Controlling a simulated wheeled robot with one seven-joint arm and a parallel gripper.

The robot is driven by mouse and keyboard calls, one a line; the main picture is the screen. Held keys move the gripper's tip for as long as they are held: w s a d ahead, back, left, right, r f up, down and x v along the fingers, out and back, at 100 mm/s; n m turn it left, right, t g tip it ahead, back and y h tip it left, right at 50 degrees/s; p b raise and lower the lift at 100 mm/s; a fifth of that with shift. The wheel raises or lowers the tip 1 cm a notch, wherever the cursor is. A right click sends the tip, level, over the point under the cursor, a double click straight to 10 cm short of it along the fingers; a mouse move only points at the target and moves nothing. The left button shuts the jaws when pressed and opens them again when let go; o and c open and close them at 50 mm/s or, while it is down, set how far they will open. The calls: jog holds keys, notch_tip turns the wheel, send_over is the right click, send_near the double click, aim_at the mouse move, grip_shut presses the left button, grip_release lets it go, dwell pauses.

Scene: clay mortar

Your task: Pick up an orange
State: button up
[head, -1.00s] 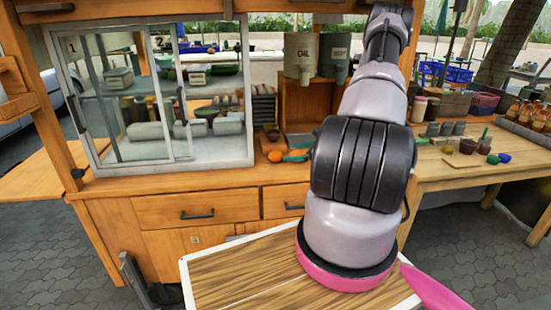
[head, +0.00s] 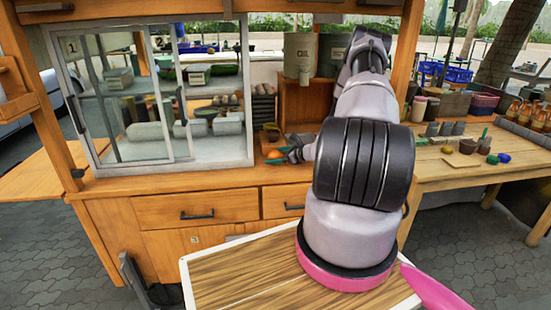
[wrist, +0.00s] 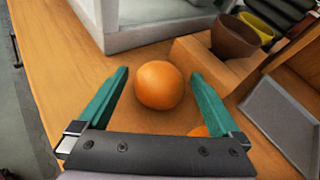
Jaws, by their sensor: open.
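An orange (wrist: 159,85) sits on the wooden counter in the wrist view, between and just ahead of my open fingers. My gripper (wrist: 159,100) has two green fingers, one on each side of the orange, with gaps to it. In the head view the orange (head: 275,154) is partly covered by my gripper (head: 283,155), right of the glass case.
A glass display case (head: 150,100) stands left of the orange. Brown and yellow bowls (wrist: 235,37) sit on a wooden ledge beyond it. A grey tray (wrist: 285,120) lies to the right. The counter (wrist: 60,50) is bare on the left.

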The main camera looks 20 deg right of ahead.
jog(key=shift+c, duration=0.3)
jog(key=c, duration=1.3)
jog(key=shift+r, duration=0.1)
jog(key=shift+c, duration=0.2)
